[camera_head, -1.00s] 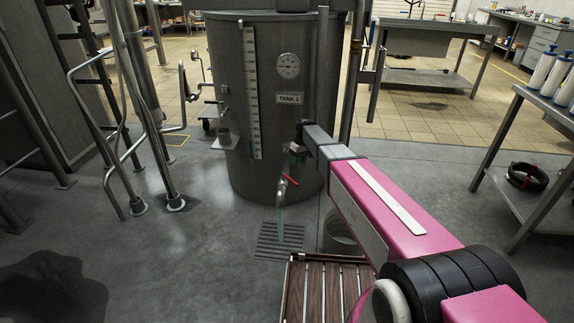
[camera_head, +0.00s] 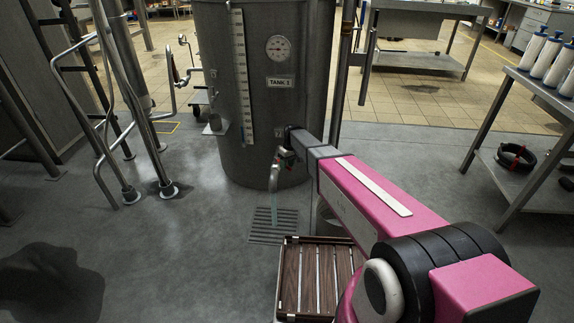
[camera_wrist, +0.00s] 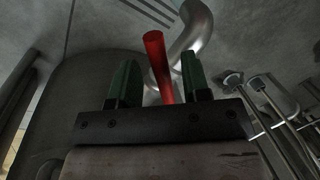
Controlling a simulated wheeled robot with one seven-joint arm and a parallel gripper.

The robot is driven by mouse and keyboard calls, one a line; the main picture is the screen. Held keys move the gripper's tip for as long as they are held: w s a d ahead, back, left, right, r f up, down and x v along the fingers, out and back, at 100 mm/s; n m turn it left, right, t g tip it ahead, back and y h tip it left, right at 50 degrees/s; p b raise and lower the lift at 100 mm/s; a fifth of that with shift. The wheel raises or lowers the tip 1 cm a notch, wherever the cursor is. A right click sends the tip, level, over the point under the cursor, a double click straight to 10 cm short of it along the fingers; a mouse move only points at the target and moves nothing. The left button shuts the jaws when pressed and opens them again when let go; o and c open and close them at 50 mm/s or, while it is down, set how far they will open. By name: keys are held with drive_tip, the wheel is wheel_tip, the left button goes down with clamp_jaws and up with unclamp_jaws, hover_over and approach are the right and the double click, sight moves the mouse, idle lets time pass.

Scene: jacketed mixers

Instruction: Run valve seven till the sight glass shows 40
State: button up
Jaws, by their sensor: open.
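A grey tank (camera_head: 210,100) with a name plate (camera_head: 279,82) stands upright in the head view. A tall white sight-glass scale (camera_head: 242,75) runs down its front; its figures and level are too small to read. A bent metal spout (camera_head: 274,180) low on the tank pours a thin pale stream (camera_head: 274,212) to the floor. The valve's red handle (camera_wrist: 158,65) shows in the wrist view between the two green fingers of my gripper (camera_wrist: 160,78). The fingers are open, with gaps on both sides of the handle. In the head view my gripper (camera_head: 287,157) is at the spout, mostly hidden.
A floor drain grate (camera_head: 272,226) lies under the spout. A slatted wooden-topped stand (camera_head: 290,276) is in front. Metal rails (camera_head: 118,160) stand at left, and a bench with bottles (camera_head: 525,84) at right. Open floor lies left of the grate.

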clamp_jaws()
drive_tip(key=shift+w+d, duration=0.1)
drive_tip(key=w+d+n+h, duration=0.1)
drive_tip(key=w+d+n, duration=0.1)
drive_tip(key=w+n, duration=0.4)
drive_tip(key=shift+w+d+n+g+h, duration=0.2)
drive_tip(key=shift+n+g+h, duration=0.1)
drive_tip(key=shift+n, duration=1.2)
unclamp_jaws()
